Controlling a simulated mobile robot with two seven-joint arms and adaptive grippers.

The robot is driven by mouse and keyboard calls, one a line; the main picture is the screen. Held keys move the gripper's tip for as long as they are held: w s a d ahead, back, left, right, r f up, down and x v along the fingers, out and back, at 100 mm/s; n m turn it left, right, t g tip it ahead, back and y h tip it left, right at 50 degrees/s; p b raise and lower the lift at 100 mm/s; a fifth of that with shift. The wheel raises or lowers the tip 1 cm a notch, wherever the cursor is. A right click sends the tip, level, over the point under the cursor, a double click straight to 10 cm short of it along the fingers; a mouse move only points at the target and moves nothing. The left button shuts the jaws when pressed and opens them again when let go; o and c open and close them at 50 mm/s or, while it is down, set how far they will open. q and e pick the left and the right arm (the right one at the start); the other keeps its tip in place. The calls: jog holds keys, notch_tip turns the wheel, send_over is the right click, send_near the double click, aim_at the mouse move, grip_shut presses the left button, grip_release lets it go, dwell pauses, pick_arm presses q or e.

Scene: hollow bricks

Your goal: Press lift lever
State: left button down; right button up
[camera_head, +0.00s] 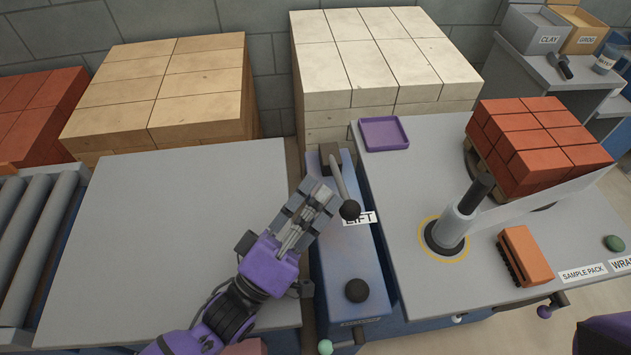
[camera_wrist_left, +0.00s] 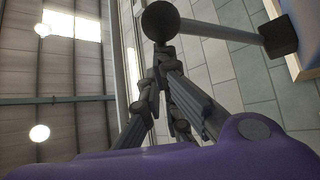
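The lift lever (camera_head: 340,180) is a grey rod with a black ball knob (camera_head: 349,210), rising from a dark bracket on a narrow blue console. A LIFT label (camera_head: 366,217) lies beside the knob and is partly covered by it. My left gripper (camera_head: 322,197) is just left of the knob, its fingers pointing toward the lever. In the left wrist view the fingertips (camera_wrist_left: 163,58) come together, with the knob (camera_wrist_left: 160,21) just past them and the rod running right. The fingers look shut with nothing between them; contact with the knob is unclear. My right gripper is out of view.
A second black knob (camera_head: 357,290) stands on the console (camera_head: 345,250). A bare grey tabletop (camera_head: 180,240) lies left.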

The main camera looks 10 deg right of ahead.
pick_arm(q)
notch_tip(320, 180, up, 10)
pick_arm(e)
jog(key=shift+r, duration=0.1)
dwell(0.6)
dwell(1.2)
